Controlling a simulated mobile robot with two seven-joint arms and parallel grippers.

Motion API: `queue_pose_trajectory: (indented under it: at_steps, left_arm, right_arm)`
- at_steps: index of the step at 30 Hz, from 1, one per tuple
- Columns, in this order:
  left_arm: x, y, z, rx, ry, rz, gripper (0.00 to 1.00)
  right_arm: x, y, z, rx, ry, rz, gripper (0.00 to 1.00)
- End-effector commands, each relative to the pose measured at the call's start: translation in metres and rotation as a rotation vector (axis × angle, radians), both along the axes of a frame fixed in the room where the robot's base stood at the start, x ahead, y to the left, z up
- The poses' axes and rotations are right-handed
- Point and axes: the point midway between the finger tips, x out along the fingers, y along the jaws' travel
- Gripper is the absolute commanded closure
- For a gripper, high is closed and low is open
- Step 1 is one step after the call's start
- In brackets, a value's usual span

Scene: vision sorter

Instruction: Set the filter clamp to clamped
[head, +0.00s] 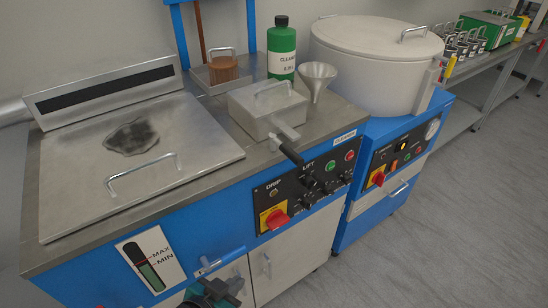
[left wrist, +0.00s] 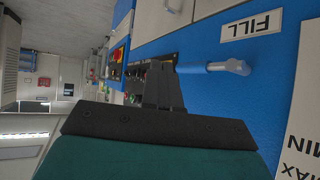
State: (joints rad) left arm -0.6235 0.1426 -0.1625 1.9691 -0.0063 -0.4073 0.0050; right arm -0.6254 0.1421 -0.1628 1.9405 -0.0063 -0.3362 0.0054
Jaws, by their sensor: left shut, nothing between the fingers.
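A grey metal box (head: 268,108) with a loop handle on its lid stands on the counter. A lever with a black grip (head: 287,150) sticks out from its front corner, over the counter's edge. No label marks it as the filter clamp, and I cannot tell its setting. My left gripper (head: 228,290) is at the bottom of the head view, in front of the blue cabinet, below and left of the lever and apart from it. Its dark fingers (left wrist: 162,85) are shut and empty in the left wrist view. My right gripper is not in view.
A metal handle (head: 220,262) stands out from the blue front close to my left gripper; it also shows in the left wrist view (left wrist: 222,67) beside a FILL label (left wrist: 251,27). A knob panel (head: 305,190), green bottle (head: 282,52), funnel (head: 317,78) and white drum (head: 372,60) surround the box.

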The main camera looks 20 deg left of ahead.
Motion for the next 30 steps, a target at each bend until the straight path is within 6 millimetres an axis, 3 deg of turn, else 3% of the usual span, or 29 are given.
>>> queue_pose_trajectory:
  at_steps: [5, 18, 23, 30]
  left_arm:
    - [-0.003, 0.006, 0.012, 0.032, 0.133, 0.017, 1.00]
    - [-0.038, 0.025, 0.056, 0.093, 0.418, -0.006, 1.00]
    - [-0.036, 0.028, 0.077, 0.083, 0.379, -0.127, 1.00]
    - [-0.013, 0.027, 0.109, 0.028, 0.191, -0.302, 1.00]
  right_arm:
    - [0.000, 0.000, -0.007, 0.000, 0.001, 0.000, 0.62]
    - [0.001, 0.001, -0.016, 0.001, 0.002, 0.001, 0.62]
    - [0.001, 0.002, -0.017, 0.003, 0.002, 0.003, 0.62]
    - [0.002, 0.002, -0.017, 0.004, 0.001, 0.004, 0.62]
